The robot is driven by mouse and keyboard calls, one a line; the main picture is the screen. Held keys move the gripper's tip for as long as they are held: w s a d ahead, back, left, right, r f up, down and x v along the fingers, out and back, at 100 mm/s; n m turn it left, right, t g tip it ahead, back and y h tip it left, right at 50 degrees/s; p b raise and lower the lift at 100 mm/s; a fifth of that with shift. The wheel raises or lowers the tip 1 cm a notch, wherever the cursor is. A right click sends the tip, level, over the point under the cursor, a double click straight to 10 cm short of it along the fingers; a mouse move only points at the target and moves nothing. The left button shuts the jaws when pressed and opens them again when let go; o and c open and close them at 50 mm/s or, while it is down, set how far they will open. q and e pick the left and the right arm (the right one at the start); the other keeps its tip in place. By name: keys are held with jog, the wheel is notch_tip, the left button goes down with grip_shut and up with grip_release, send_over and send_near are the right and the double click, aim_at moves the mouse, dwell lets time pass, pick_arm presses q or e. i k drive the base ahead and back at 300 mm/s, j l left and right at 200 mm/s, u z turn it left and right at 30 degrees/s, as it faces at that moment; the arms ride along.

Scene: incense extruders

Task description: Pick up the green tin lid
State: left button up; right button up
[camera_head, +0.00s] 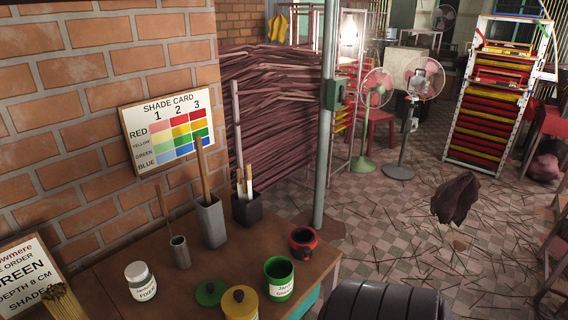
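The green tin lid (208,295) lies on the wooden table near its front, with a small brown knob on top. The yellow tin (243,309) stands just right of it and covers part of its right edge in this view; a knobbed yellow lid is on that tin. The green tin (280,285) stands open further right, with a white label and dark green inside. Neither of my grippers shows in the head view.
A white-labelled jar (141,283) stands left of the lid. A metal cup (180,252), a tall grey holder (211,226), a dark holder with sticks (247,209) and a red-black pot (302,244) stand behind. Bare table (235,262) lies between.

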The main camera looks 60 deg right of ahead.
aim_at(209, 293)
jog(key=z, duration=1.9)
